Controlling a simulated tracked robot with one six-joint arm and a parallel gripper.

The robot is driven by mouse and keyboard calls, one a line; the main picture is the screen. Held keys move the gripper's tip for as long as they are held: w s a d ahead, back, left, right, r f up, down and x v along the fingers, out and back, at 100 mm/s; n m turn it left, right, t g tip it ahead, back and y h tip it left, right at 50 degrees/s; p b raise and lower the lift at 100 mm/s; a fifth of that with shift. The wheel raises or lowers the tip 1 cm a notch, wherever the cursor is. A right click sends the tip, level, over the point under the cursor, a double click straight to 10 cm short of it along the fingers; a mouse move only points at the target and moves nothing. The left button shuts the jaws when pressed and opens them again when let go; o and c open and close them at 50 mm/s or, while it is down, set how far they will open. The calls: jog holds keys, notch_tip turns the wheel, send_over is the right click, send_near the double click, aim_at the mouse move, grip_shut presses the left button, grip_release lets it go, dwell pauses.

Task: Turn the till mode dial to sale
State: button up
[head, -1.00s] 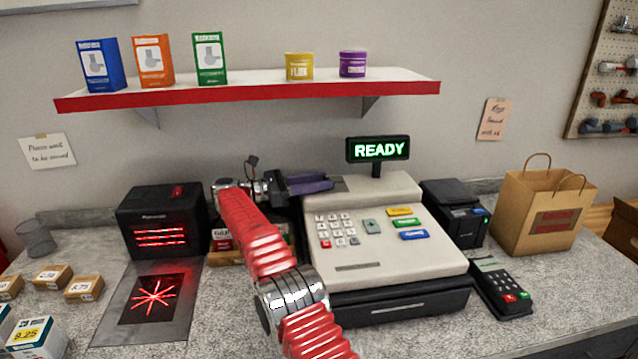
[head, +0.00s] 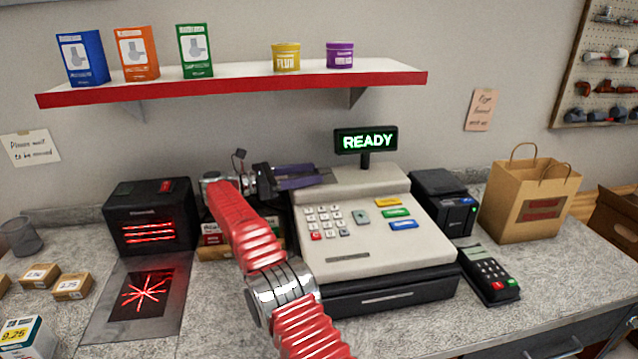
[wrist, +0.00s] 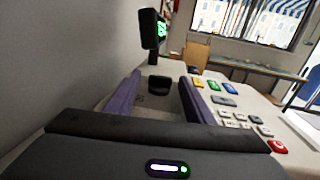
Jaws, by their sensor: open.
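The cream till (head: 391,247) stands on the counter, with a lit READY display (head: 366,141) on a post behind it. A small grey-green block (head: 361,217) sits between its number keys and coloured keys; I cannot tell if it is the mode dial. It seems to show in the wrist view as a grey piece (wrist: 224,100). No dial pointer or sale mark is readable. My gripper (head: 318,176) is over the till's back left top. Its purple fingers are apart and empty in the wrist view (wrist: 160,98), with a dark block (wrist: 160,83) visible between them.
A black scanner unit (head: 150,218) and small boxes stand to the left. A card terminal (head: 488,275), a black printer (head: 443,203) and a paper bag (head: 527,205) stand to the right. A red-edged shelf (head: 240,88) with boxes and tins hangs above.

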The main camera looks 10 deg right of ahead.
jog(key=shift+s+d+n+t+y, duration=0.1)
jog(key=shift+s+n+t+y, duration=0.2)
jog(key=shift+n+t, duration=0.6)
jog(key=shift+s+d+n+t+y, duration=0.1)
jog(key=shift+n+t+y, duration=0.4)
jog(key=shift+t, duration=0.75)
jog(key=shift+s+n+t+y, duration=0.15)
jog(key=shift+n+t+y, duration=0.15)
jog(key=shift+n+t, duration=0.65)
